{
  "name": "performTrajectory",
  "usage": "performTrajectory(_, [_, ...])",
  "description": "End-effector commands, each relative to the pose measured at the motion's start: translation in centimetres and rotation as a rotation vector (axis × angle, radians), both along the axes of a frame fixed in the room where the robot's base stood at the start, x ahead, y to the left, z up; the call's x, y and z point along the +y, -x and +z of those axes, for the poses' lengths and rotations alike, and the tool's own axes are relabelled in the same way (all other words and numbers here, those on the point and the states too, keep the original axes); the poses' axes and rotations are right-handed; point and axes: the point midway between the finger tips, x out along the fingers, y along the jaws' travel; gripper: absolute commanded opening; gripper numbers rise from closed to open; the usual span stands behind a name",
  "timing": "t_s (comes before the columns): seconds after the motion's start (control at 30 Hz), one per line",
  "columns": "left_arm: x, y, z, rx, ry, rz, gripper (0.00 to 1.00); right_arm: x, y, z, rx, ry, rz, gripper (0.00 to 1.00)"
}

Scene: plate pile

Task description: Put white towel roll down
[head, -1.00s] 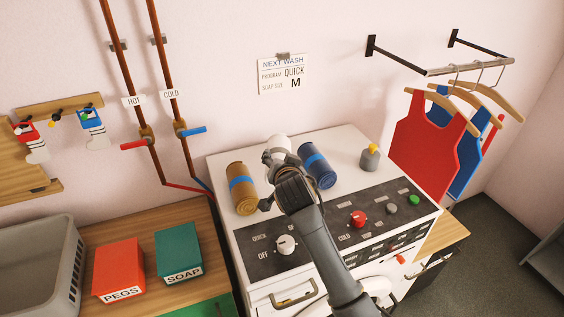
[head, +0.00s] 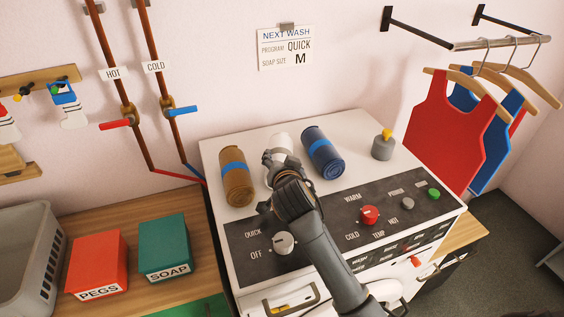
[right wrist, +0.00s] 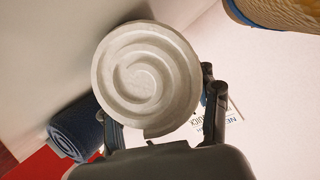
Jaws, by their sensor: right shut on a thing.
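The white towel roll (head: 280,139) is on or just over the washing machine's white top, between the brown roll (head: 236,180) and the blue roll (head: 322,153). I cannot tell whether it touches the top. My right gripper (head: 281,158) is shut on it and hides much of it. In the right wrist view the white roll's round spiral end (right wrist: 147,80) faces the camera between the fingers. The blue roll (right wrist: 76,130) shows at lower left there, and the brown roll (right wrist: 280,12) at upper right. My left gripper is not in view.
The washing machine (head: 222,145) has a dark control panel with knobs at its front. A grey bottle with a yellow top (head: 382,147) stands at the right. Red (head: 97,263) and green (head: 165,248) boxes stand on the left counter. Hanging red and blue vests (head: 446,130) are at the right.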

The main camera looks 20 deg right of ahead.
Motion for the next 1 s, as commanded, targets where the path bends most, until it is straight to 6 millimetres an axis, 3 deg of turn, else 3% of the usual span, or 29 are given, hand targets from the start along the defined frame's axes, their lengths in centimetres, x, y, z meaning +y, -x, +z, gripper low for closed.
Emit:
performTrajectory(0.17, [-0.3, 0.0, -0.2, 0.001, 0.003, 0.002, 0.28, 0.0, 0.0, -0.3, -0.001, -0.001, 0.0, 0.23])
performTrajectory(0.2, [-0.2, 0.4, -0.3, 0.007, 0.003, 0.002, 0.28, 0.0, 0.0, -0.4, 0.001, 0.0, 0.0, 0.62])
performTrajectory(0.3, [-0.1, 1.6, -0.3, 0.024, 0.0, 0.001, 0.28, 0.0, 0.0, -0.3, 0.0, 0.0, 0.0, 0.83])
performTrajectory(0.43, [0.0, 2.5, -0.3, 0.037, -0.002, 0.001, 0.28, 0.0, 0.0, -0.3, 0.0, 0.0, 0.001, 0.83])
performTrajectory(0.73, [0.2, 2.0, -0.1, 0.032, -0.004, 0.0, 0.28, 0.1, 0.1, 0.2, -0.001, 0.0, 0.002, 0.83])
performTrajectory(1.0, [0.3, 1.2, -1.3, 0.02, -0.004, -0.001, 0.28, 1.1, 4.4, 1.6, -0.004, -0.004, 0.002, 0.83])
